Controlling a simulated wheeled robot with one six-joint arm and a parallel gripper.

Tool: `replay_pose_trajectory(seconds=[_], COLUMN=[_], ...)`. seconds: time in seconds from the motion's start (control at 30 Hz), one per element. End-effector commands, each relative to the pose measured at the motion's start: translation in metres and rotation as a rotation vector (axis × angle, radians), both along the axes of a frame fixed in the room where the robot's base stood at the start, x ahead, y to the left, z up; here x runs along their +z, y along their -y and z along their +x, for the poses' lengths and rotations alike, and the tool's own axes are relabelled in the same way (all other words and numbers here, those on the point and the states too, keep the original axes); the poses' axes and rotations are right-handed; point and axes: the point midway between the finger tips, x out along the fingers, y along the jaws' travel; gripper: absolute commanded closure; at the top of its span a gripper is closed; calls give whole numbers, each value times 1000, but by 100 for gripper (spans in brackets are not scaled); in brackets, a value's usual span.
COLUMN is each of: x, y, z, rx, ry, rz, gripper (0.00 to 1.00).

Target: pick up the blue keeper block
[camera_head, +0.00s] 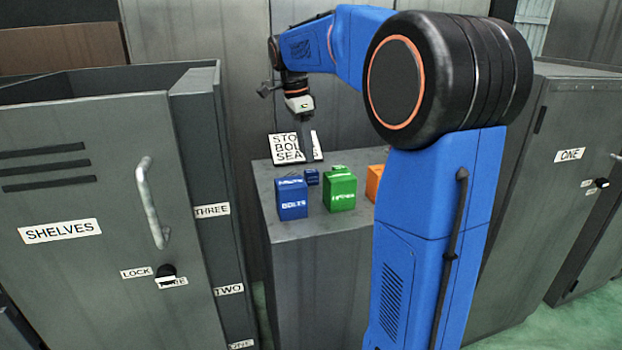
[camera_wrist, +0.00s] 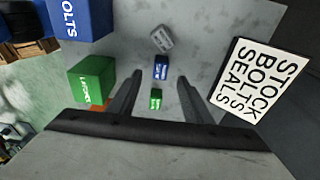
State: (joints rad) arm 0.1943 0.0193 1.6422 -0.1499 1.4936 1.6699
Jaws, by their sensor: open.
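The small blue block (camera_head: 312,177) sits on top of the grey cabinet, behind and between the larger blue and green boxes. In the wrist view the small blue block (camera_wrist: 161,68) shows between my two fingertips, with a gap on either side; its label is too small to read. My gripper (camera_head: 310,155) is open and points down above the cabinet top, in front of the sign. In the wrist view my gripper (camera_wrist: 160,77) has both fingers apart with nothing held. How high the fingertips are above the block is hard to tell.
A small green block (camera_wrist: 155,99) and a small grey block (camera_wrist: 161,39) flank the blue one. The BOLTS box (camera_head: 291,198), a green box (camera_head: 340,188) and an orange box (camera_head: 375,181) stand nearby. A sign (camera_head: 285,148) stands behind. Grey cabinets (camera_head: 95,200) flank both sides.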

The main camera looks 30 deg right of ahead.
Motion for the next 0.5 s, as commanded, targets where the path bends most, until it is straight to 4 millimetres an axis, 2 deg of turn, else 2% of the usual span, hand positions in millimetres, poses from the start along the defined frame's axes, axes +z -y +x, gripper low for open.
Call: replay_pose_trajectory(seconds=[0.1,0.27,0.5], x=[-12,-19,-48], y=[2,3,12], z=[-1,-1,-2], rx=[0,0,1], ry=[-1,-1,-3], rz=[0,0,1], gripper=[55,55,55])
